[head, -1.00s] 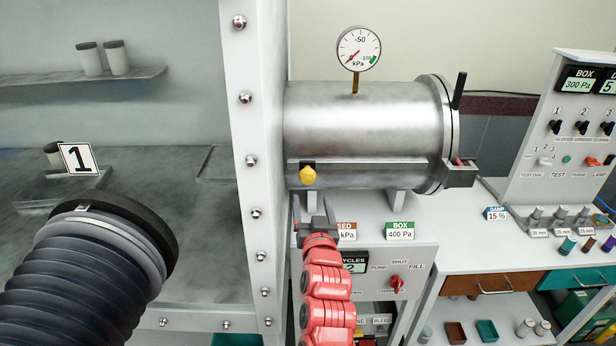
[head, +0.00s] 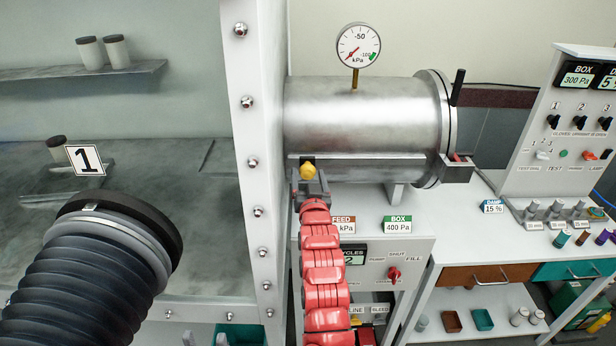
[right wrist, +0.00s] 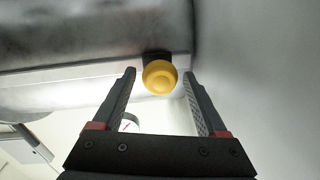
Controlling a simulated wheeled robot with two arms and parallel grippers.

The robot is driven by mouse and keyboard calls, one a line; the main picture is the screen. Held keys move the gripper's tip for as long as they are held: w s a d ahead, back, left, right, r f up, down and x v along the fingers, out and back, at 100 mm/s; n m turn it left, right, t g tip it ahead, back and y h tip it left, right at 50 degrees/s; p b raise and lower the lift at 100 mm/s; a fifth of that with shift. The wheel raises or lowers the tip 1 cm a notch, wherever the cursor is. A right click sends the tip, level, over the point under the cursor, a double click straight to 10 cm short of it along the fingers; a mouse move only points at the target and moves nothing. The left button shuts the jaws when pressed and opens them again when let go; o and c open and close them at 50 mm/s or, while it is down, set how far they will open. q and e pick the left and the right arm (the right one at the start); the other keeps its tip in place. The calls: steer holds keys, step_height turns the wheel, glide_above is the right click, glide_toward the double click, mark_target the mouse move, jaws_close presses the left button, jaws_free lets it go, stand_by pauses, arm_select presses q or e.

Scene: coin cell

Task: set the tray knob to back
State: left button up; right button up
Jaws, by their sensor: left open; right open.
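The tray knob (head: 308,171) is a yellow round knob on a dark mount at the near end of the rail along the steel cylinder (head: 365,118). My right gripper (head: 310,184), on the red arm, is open just below it in the head view. In the right wrist view the knob (right wrist: 160,77) shows between the two open fingertips (right wrist: 160,75), with a gap on each side; no contact shows. My left gripper (head: 205,339) barely shows at the bottom edge, its fingertips apart and empty; the rest is out of frame.
The glovebox's bolted frame (head: 257,185) stands close left of the knob. A black bellows glove (head: 95,270) fills the lower left. A pump panel (head: 385,265) lies below the cylinder. A gauge (head: 358,46) stands on top, and a door lever (head: 458,87) is at the far end.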

jaws_close()
stand_by(1.4)
